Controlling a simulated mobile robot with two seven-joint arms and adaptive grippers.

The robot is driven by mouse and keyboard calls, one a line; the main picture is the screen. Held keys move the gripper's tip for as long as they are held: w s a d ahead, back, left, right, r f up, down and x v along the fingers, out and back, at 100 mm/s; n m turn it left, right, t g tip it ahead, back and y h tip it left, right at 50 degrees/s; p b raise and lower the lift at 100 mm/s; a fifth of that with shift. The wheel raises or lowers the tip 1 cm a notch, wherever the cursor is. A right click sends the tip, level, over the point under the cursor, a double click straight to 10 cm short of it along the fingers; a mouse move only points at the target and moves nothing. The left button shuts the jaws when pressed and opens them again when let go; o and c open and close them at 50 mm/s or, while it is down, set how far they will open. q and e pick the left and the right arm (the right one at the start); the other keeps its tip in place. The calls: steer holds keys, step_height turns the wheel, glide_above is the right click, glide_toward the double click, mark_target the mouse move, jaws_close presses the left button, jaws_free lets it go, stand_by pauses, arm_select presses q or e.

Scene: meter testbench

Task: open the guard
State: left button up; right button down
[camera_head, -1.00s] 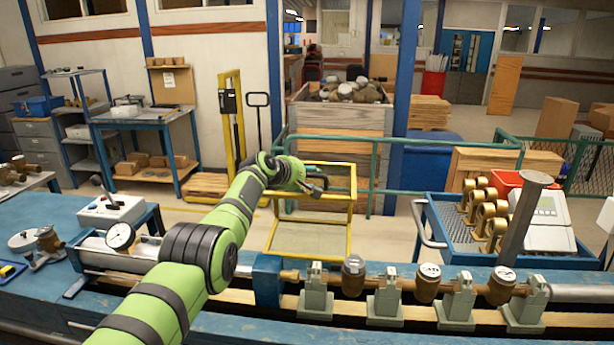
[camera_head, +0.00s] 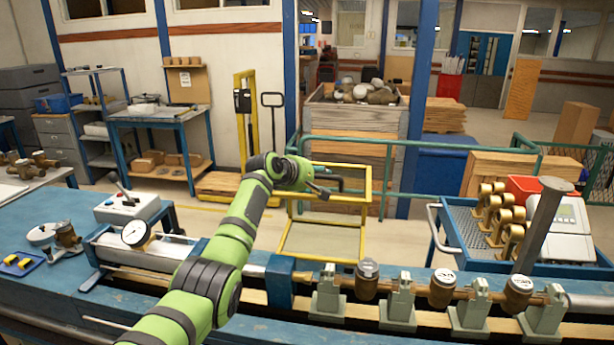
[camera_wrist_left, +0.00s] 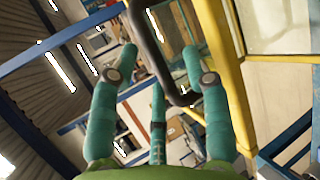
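The guard (camera_head: 323,256) is a yellow frame with see-through panels, standing behind the blue bench. Its yellow bar also shows in the left wrist view (camera_wrist_left: 228,75). My left gripper (camera_head: 322,187) is at the guard's upper part, at the end of the green arm. In the left wrist view, the teal fingers of my left gripper (camera_wrist_left: 158,68) are spread. A dark bent handle (camera_wrist_left: 152,48) runs between them beside the yellow bar. I see no clear finger contact with it. My right gripper is not in view.
The blue bench (camera_head: 60,290) carries a row of brass meters (camera_head: 441,288) on grey clamps, a dial gauge (camera_head: 135,233) and a grey-white box (camera_head: 127,207). A blue cart (camera_head: 462,232) with brass parts stands right. A green railing (camera_head: 440,147) and wooden crate (camera_head: 350,120) are behind the guard.

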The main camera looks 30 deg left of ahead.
arm_select(q)
steer(key=shift+v, duration=2.55)
steer(key=shift+d, duration=0.15)
